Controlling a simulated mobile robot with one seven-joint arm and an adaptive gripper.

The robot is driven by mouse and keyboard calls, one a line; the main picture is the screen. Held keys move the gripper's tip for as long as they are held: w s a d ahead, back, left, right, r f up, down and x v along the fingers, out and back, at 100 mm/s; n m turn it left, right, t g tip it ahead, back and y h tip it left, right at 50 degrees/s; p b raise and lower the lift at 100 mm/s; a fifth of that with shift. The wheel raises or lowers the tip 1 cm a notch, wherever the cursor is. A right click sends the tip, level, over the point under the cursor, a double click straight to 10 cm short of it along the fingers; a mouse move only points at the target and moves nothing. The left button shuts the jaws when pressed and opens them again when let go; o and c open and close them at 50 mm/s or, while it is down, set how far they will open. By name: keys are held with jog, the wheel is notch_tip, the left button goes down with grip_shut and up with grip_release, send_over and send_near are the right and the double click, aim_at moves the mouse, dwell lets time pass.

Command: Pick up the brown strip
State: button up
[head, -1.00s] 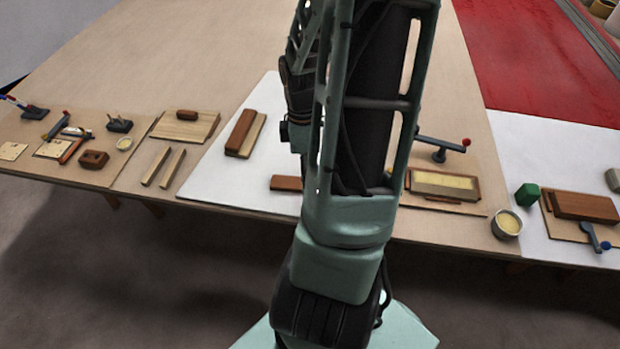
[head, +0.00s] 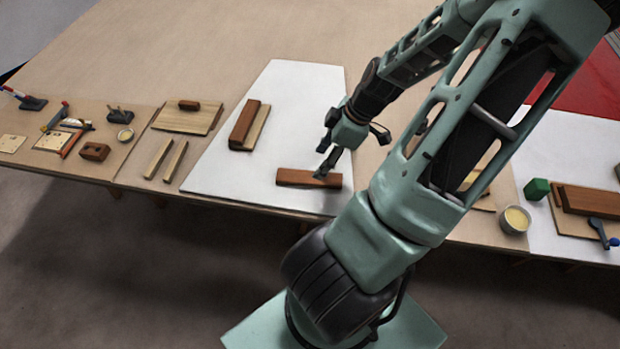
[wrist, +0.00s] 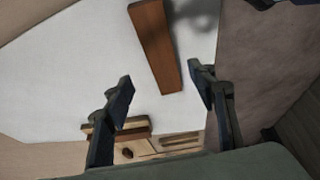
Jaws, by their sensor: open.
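A brown strip (head: 293,177) lies flat on a white sheet (head: 215,183), close to the table's front edge. In the wrist view the strip (wrist: 154,45) runs lengthwise, its near end between and just beyond the fingertips. My gripper (head: 326,172) points down at the strip's right half in the head view, and its fingers cover part of it. In the wrist view my gripper (wrist: 160,83) is open, with nothing between its fingers. Whether the fingertips touch the strip I cannot tell.
A second brown piece (head: 243,122) lies along a pale board to the left. Pale sticks (head: 158,160), a board with a small brown block (head: 188,105) and several tools stand further left. A green block (head: 537,189) and a bowl (head: 515,220) are at right.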

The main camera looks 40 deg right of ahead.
aim_at(310, 176)
jog(key=x, duration=0.3)
jog(key=b+x, duration=0.1)
jog(key=x, duration=0.2)
jog(key=shift+s+a+f, duration=0.1)
jog(key=shift+a+f, duration=0.05)
jog(key=shift+f, duration=0.3)
jog(key=c, duration=1.3)
jog(key=shift+r, duration=0.1)
